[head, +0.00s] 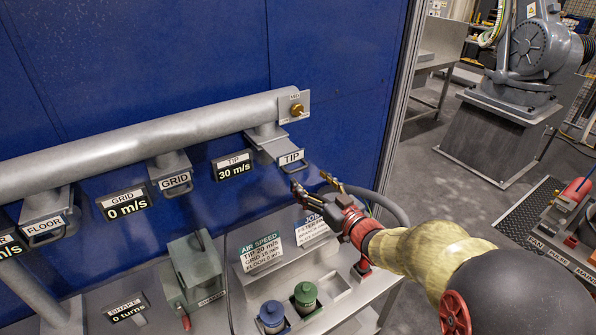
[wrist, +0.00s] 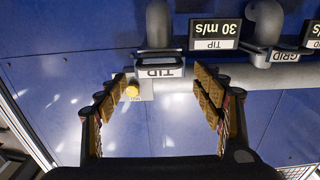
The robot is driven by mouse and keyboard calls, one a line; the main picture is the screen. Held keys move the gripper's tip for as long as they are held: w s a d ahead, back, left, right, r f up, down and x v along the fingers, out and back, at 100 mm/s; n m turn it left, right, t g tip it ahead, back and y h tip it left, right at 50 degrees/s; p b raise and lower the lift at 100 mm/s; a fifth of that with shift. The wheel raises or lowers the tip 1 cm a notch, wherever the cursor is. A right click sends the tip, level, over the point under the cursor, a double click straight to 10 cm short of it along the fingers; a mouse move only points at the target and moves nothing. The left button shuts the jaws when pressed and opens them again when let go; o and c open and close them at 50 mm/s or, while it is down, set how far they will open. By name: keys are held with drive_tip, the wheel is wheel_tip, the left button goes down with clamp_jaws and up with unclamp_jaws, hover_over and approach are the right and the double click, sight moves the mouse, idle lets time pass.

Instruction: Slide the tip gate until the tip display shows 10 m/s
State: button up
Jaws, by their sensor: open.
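The tip gate (head: 289,157) is a grey slide with a "TIP" label and a wire handle, on a branch under the right end of the grey duct. In the wrist view the tip gate (wrist: 160,69) appears upside down, ahead of the fingers. The tip display (head: 234,165) reads 30 m/s, left of the gate; it also shows in the wrist view (wrist: 214,34). My gripper (head: 318,188) is open and empty, just below and right of the tip gate's handle. In the wrist view my gripper (wrist: 161,85) has its fingers spread wide, with the gate between and beyond them. Contact is not visible.
The grid gate (head: 175,181) and floor gate (head: 46,228) hang further left, with a grid display (head: 124,203) reading 0 m/s. An air speed card (head: 262,252) stands on the bench below. A brass fitting (head: 297,109) sits at the duct end.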

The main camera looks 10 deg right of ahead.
sight(298, 170)
drive_tip(key=x, duration=0.7)
drive_tip(key=shift+f, duration=0.15)
drive_tip(key=shift+c, duration=0.6)
drive_tip(key=c, duration=1.1)
drive_tip(key=shift+w, duration=0.1)
drive_tip(key=shift+c, duration=0.8)
